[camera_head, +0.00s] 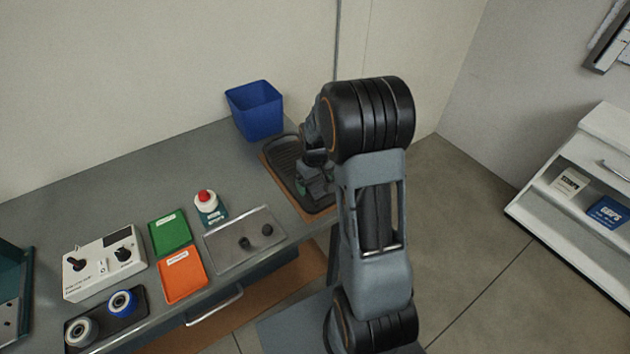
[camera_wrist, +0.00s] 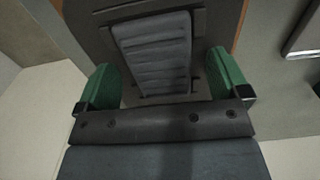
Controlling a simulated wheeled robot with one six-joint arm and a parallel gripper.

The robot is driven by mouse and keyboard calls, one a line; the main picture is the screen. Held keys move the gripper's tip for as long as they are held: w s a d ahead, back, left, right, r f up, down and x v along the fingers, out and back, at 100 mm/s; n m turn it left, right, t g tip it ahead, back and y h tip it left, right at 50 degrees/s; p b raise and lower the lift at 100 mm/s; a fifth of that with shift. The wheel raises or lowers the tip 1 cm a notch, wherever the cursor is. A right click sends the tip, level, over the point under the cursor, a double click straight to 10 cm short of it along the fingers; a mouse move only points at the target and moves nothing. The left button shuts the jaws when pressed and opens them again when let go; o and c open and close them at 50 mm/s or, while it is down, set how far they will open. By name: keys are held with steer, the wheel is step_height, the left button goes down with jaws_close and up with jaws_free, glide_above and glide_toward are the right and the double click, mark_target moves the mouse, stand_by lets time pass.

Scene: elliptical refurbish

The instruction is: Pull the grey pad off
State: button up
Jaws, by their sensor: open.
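The grey pad (camera_wrist: 155,52) is a ribbed grey rectangle in the wrist view, set in a dark pedal (camera_wrist: 92,18). In the head view the dark pedal (camera_head: 283,151) lies on a brown board at the right end of the bench, partly hidden by my arm. My gripper (camera_wrist: 165,78) is open, with one green fingertip to the left of the pad and one to its right. A gap shows between the pad and each fingertip. The pad's near end is close to the gripper's dark body. In the head view my gripper (camera_head: 314,181) is over the pedal's near part.
A blue bin (camera_head: 256,112) stands behind the pedal. To the left on the bench are a red button (camera_head: 205,196), a metal plate with black knobs (camera_head: 232,252), green (camera_head: 170,233) and orange (camera_head: 181,276) trays, and a white control box (camera_head: 104,263). A white shelf unit (camera_head: 572,190) stands far right.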

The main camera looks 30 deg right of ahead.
steer(key=shift+c, duration=0.4)
steer(key=c, duration=1.2)
